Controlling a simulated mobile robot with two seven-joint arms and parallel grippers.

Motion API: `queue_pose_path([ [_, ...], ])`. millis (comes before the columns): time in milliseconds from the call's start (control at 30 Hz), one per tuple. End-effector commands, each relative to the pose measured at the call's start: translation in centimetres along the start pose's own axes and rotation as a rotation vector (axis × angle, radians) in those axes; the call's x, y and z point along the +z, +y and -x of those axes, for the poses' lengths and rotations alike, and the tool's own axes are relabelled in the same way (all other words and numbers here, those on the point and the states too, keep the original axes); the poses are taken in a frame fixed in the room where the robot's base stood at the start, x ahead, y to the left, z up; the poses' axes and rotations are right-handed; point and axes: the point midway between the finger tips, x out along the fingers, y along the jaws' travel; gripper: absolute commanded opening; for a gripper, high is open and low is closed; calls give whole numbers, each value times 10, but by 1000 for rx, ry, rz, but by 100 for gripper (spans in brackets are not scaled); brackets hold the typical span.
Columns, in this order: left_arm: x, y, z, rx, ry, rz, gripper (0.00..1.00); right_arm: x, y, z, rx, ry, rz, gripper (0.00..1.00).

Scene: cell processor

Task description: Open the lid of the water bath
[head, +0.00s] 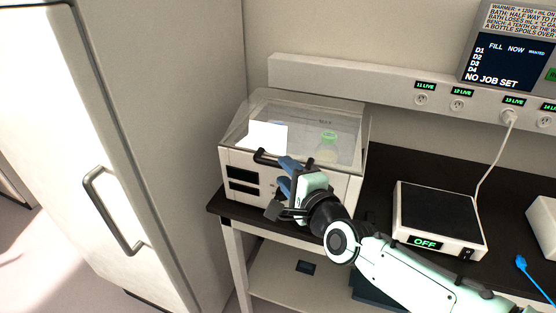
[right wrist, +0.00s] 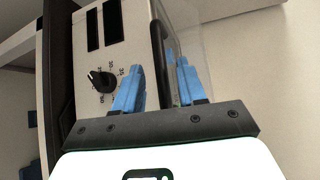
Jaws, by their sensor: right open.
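The water bath (head: 242,158) is a white box at the left end of the dark bench. Its clear lid (head: 300,115) is down, with a black bar handle (head: 270,158) along its front edge. My left gripper is out of view.
A heater plate (head: 438,215) reading OFF stands right of the bath, with a cable to the wall sockets. A tall white cabinet (head: 150,120) with a grey handle stands close on the left. A dial (right wrist: 101,80) is on the bath's front. Bare bench lies between bath and plate.

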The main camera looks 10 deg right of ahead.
Motion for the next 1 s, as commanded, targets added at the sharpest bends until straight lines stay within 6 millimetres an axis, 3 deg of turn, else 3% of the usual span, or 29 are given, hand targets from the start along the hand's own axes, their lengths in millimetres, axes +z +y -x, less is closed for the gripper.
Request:
queue_pose_path([
  [100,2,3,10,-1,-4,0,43,0,-2,-20,2,1,-2,40],
  [300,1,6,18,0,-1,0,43,0,-2,-39,0,0,0,40],
  [700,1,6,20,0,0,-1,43,0,0,-44,-1,0,1,40],
  [833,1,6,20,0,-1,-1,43,0,0,-44,0,0,1,0],
  [1000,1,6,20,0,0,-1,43,0,-1,-44,-1,0,1,0],
])
